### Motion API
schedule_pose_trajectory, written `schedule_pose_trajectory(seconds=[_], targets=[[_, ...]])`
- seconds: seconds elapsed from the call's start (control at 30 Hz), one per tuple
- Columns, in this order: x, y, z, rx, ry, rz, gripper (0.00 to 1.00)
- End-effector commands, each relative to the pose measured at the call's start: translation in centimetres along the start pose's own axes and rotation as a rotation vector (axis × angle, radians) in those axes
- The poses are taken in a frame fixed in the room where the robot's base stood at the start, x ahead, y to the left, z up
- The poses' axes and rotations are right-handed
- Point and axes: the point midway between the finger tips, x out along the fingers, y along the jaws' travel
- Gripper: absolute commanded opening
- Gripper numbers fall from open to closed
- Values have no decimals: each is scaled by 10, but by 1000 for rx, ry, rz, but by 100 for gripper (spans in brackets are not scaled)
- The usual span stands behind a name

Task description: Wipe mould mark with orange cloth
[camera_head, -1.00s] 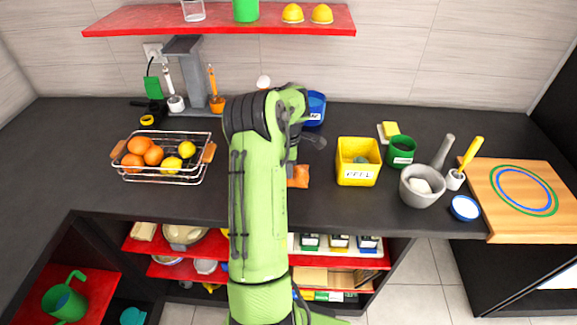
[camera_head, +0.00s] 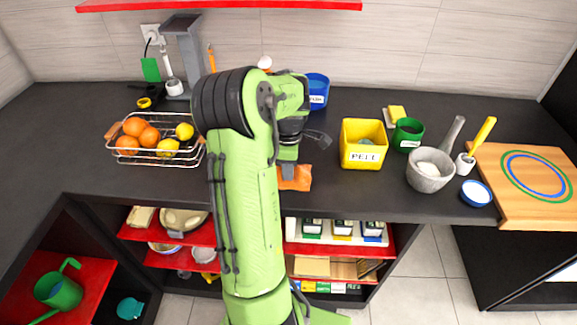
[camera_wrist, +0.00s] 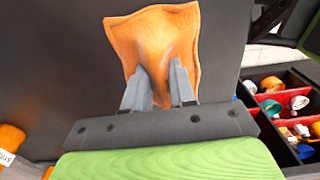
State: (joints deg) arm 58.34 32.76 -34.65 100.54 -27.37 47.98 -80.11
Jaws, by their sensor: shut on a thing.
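The orange cloth (camera_wrist: 152,38) lies at the fingertips of my gripper (camera_wrist: 160,88) in the wrist view. The fingers are shut on a pinched fold of it, and the rest spreads out beyond them. In the head view the cloth (camera_head: 296,178) shows near the counter's front edge, just below my gripper (camera_head: 287,168), partly hidden by my arm. I cannot tell whether the cloth is still touching the counter. No mould mark can be made out in either view; my arm hides part of the counter.
A wire basket of fruit (camera_head: 118,152) stands left of my arm. A yellow bin (camera_head: 362,158), a green cup (camera_head: 408,146), a grey mortar (camera_head: 428,182) and a wooden board (camera_head: 540,212) stand to the right. A blue container (camera_head: 318,100) is behind my gripper. The left counter is clear.

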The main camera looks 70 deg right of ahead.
Motion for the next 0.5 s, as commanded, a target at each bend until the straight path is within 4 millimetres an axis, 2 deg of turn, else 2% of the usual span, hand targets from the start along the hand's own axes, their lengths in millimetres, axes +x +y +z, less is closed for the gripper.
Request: schedule_pose_trajectory(seconds=[0.17,0.5], targets=[[-2,-2,0,1,0,-9,1],[-43,-1,0,1,0,-6,1]])
